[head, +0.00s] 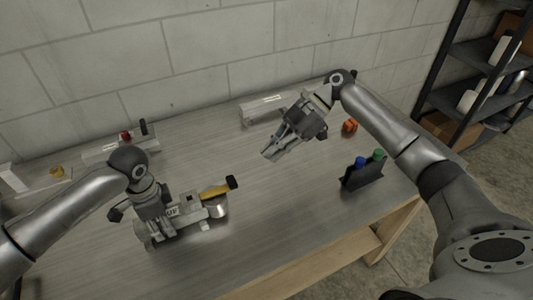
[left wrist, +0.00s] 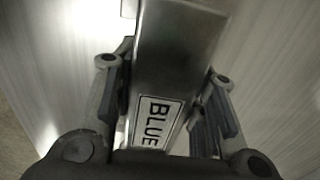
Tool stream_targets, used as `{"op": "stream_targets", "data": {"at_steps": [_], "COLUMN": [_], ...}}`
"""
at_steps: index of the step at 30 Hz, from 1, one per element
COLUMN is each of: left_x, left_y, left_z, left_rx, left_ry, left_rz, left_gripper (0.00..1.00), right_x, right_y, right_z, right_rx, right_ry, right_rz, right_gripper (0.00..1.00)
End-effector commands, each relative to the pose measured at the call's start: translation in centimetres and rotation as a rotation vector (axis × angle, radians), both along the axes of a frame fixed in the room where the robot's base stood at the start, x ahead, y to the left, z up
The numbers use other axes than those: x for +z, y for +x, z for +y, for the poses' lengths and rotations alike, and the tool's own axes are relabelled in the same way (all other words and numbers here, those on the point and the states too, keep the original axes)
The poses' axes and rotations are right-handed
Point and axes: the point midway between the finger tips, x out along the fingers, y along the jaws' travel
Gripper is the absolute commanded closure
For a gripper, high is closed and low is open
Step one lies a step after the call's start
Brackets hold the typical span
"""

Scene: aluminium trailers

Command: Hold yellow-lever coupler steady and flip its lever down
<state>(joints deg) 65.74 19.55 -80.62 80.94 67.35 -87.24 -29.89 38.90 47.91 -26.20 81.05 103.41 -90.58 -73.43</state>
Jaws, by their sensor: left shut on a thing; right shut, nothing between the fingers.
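The coupler (head: 188,211) is a grey metal piece at the front left of the table. Its yellow lever (head: 214,191) has a black tip and points right and slightly away; I cannot tell its exact tilt. My left gripper (head: 160,229) is shut on the coupler body from above. In the left wrist view the metal body (left wrist: 178,45) runs between the two fingers, with a label reading BLUE (left wrist: 157,121). The fingers hide part of the body and label in the head view. My right gripper (head: 269,155) is shut and empty, above the table, right of and behind the lever.
A grey bar (head: 265,107) lies at the back. A coupler with a red part (head: 125,137) is back left, and a piece with a yellow part (head: 57,171) far left. A black holder (head: 362,179) with blue and green tops and an orange object (head: 349,127) are right.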

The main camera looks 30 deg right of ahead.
Motion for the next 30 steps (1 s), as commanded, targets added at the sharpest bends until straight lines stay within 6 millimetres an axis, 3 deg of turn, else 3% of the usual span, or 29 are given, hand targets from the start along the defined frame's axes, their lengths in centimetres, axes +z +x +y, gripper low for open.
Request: {"op": "stream_targets", "data": {"at_steps": [8,9,14,24,30], "left_x": [0.0,0.0,0.0,0.2,2.8], "left_y": [0.0,0.0,0.0,0.0,0.1], "left_z": [0.1,0.1,0.0,0.0,0.0], "left_rx": [0.0,0.0,0.0,0.0,-0.001], "left_ry": [0.002,0.002,0.001,0.0,-0.001], "left_rz": [0.0,0.0,0.0,0.0,-0.003], "left_gripper": [0.96,0.56,0.36,0.36,0.36], "right_x": [0.0,0.0,0.0,0.0,0.0], "right_y": [0.0,0.0,0.0,0.0,0.0], "right_z": [0.0,0.0,0.0,0.0,0.0], "right_rx": [-0.001,-0.001,0.0,0.0,0.0], "right_ry": [0.0,0.0,0.0,0.0,0.0], "right_rz": [-0.001,-0.001,-0.001,-0.001,-0.001], "right_gripper": [1.0,1.0,1.0,1.0,1.0]}}
